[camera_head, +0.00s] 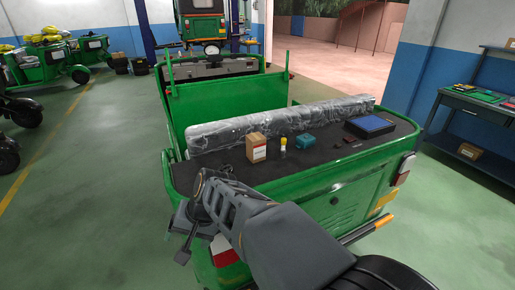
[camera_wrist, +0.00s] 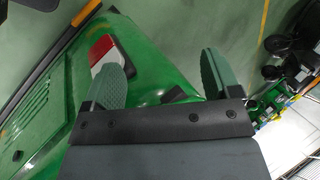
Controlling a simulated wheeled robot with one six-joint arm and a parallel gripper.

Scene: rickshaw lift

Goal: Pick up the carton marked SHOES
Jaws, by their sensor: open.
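A small brown carton (camera_head: 257,147) with a white and red label stands upright on the dark cargo bed (camera_head: 220,172) of the green rickshaw. Its lettering is too small to read, so I cannot tell whether it says SHOES. My gripper (camera_head: 184,228) is at the rickshaw's near left corner, to the left of the carton and lower in the picture, apart from it. In the wrist view my gripper (camera_wrist: 160,74) is open and empty, its two fingers over the green bodywork and a red and white tail light (camera_wrist: 104,52). The carton is not in the wrist view.
A long plastic-wrapped roll (camera_head: 275,120) lies behind the carton. A yellow-capped bottle (camera_head: 283,147), a teal box (camera_head: 304,141) and a blue-topped case (camera_head: 370,126) stand to its right. A workbench (camera_head: 470,122) at the right holds another carton (camera_head: 470,151) low down.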

